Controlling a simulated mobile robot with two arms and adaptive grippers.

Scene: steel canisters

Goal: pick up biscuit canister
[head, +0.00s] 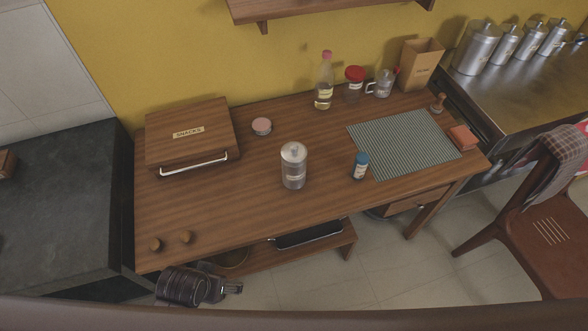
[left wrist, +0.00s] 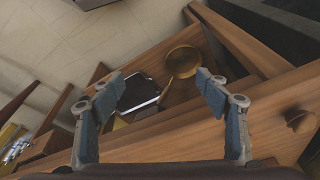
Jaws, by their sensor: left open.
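A steel canister (head: 293,172) with a domed lid and knob stands upright near the middle of the wooden table (head: 220,215). A pale label is on its front, too small to read. Several more steel canisters (head: 478,50) stand in a row on the metal counter at the top right. I cannot tell from labels which is the biscuit canister. My left gripper (head: 232,288) is below the table's front edge, well apart from the canister. In the left wrist view my left gripper (left wrist: 155,98) is open and empty. My right gripper is in neither view.
A snacks box (head: 185,155), a pink-lidded tin (head: 262,126), a blue-capped bottle (head: 360,166) and a striped mat (head: 405,143) are on the table. Bottles and jars stand behind. A low shelf with a dark tray (left wrist: 137,92) is below. A chair (head: 545,225) stands right.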

